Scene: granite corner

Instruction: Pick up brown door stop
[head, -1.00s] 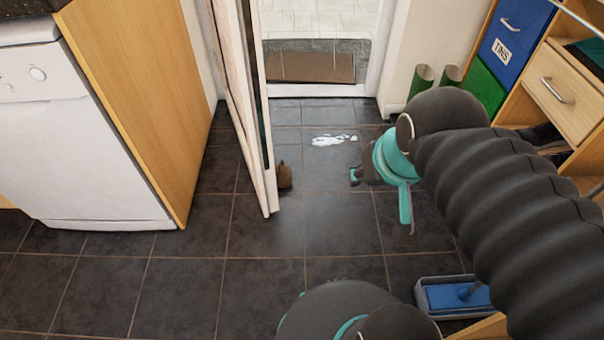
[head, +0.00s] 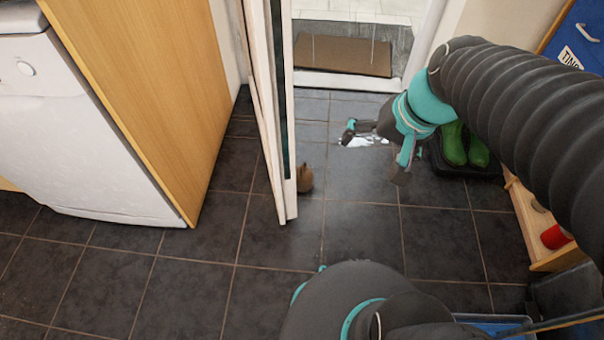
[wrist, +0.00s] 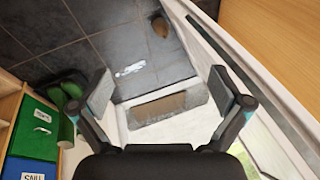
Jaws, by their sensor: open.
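The brown door stop (head: 305,179) is a small rounded lump on the dark tiled floor, against the right side of the open white door (head: 279,120) near its lower edge. In the wrist view the brown door stop (wrist: 160,26) lies at the top, beyond the fingertips. My gripper (head: 372,153) hangs to the right of the door stop, apart from it. Its fingers are spread wide with nothing between them, and both also show in the wrist view (wrist: 160,88).
A white puddle (head: 365,141) lies on the tiles behind my gripper. Green boots (head: 466,146) stand on a dark tray at right, by wooden shelving (head: 535,225). A brown doormat (head: 345,55) lies at the doorway. A white appliance (head: 80,120) stands left. Floor around the door stop is mostly clear.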

